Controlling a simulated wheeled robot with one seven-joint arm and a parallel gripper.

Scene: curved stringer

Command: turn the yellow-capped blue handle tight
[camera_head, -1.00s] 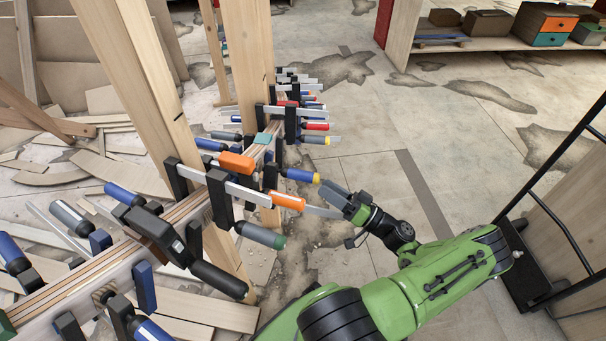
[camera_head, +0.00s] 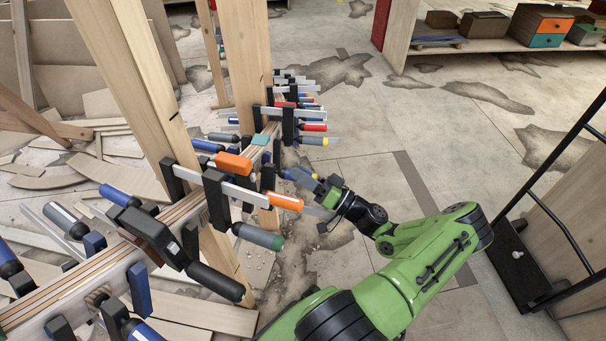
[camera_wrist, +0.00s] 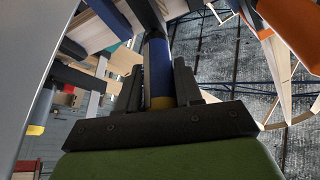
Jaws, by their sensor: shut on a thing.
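The yellow-capped blue handle (camera_head: 296,174) belongs to a clamp on the curved wooden stringer (camera_head: 105,262). My gripper (camera_head: 319,185) is at the handle's free end, and its fingers cover the yellow cap in the head view. In the wrist view the blue handle (camera_wrist: 158,75) stands between the two dark fingers of my gripper (camera_wrist: 160,90), with a yellow band showing low between them. The gripper is shut on the handle. How far the handle is screwed in cannot be told.
An orange-handled clamp (camera_head: 287,202) and a grey handle with a green end (camera_head: 258,236) sit close to my gripper on the left. Several more clamps line the stringer. A wooden post (camera_head: 247,70) stands behind. The floor to the right is open up to a black cart (camera_head: 520,262).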

